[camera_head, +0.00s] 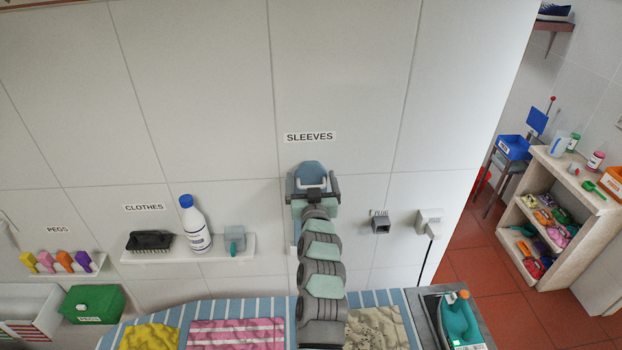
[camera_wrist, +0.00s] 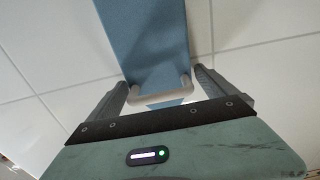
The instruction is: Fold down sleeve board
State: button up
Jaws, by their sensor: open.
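The sleeve board (camera_head: 309,168) is blue and stands upright against the tiled wall, under the SLEEVES label. Most of it is hidden behind my arm in the head view. In the wrist view the blue board (camera_wrist: 145,35) runs up the picture, with a pale grey U-shaped handle (camera_wrist: 162,99) at its near end. My gripper (camera_head: 313,185) is at the board's upper end. In the wrist view my gripper (camera_wrist: 161,84) is open, with one finger on each side of the handle. Clear gaps show between the fingers and the handle.
A striped ironing surface (camera_head: 170,312) with yellow, pink and cream cloths lies below. A teal iron (camera_head: 459,322) rests at its right end. A wall shelf (camera_head: 150,257) with brush and bottle is left of my arm. A grey socket (camera_head: 381,226) and white plug (camera_head: 430,222) are right.

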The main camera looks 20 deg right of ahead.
jog(key=shift+c, duration=0.4)
jog(key=c, duration=1.8)
